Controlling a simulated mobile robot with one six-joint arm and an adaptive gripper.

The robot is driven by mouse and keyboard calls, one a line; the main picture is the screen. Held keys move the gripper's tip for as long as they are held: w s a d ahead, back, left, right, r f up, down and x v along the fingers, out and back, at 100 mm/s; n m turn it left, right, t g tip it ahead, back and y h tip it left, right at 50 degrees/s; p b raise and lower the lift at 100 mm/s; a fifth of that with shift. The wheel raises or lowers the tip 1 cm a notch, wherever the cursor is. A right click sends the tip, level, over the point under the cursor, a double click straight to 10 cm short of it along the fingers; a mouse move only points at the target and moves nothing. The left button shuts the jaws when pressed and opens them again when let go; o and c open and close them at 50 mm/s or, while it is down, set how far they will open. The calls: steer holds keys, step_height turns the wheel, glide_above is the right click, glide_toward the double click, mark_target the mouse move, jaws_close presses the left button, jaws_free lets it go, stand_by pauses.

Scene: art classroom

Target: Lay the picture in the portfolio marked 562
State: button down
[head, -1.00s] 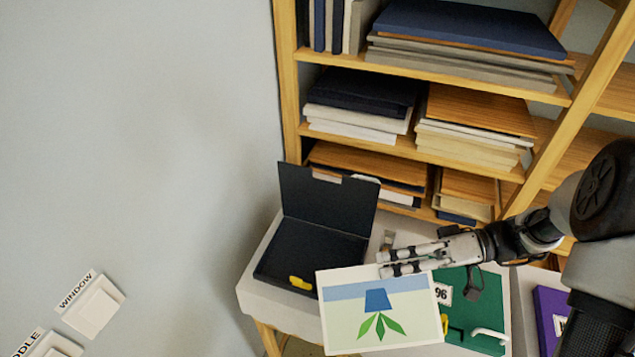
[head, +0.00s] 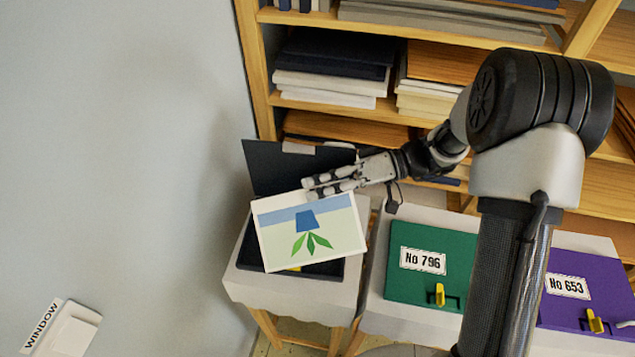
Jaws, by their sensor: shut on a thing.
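My gripper (head: 309,189) is shut on the top edge of the picture (head: 340,236), a pale sheet with a blue band, a blue pot shape and green leaves. The picture is held tilted over an open black portfolio (head: 247,262) on a small grey-topped table. The portfolio's lid (head: 262,165) stands up at the back, with a pale label only partly showing and no readable number. The picture hides most of the portfolio's inside and part of a yellow clasp (head: 296,269). I cannot tell whether the picture touches the portfolio.
A closed green portfolio (head: 405,285) marked No 796 and a closed purple one (head: 580,270) marked No 653 lie to the right. A wooden shelf (head: 262,95) stands close behind. The wall with a WINDOW switch (head: 72,335) is at left.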

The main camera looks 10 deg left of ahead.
steer(key=shift+f+b, duration=2)
steer(key=shift+f, duration=1.35)
steer(key=shift+w+a+m+t+b, duration=0.25)
steer(key=shift+w+m+t+b, duration=0.15)
steer(key=shift+m+t, duration=0.25)
steer(key=shift+w+a+r+m+t+y+b, duration=0.1)
steer(key=shift+w+a+m+t+b, duration=0.15)
steer(key=shift+m+t+b, duration=0.35)
steer(key=shift+w+a+f+m+t+y+b, duration=0.1)
steer(key=shift+w+a+m+t+b, duration=0.25)
steer(key=shift+t, duration=0.4)
steer(key=shift+w+a+r+m+t+y+b, duration=0.1)
steer(key=shift+w+a+m+t+b, duration=0.1)
steer(key=shift+m+t+b, duration=0.45)
steer(key=shift+s+d+b, duration=0.4)
steer(key=shift+s+d, duration=0.5)
steer(key=shift+d, duration=0.15)
steer(key=shift+s+b, duration=0.1)
steer(key=shift+b, duration=0.8)
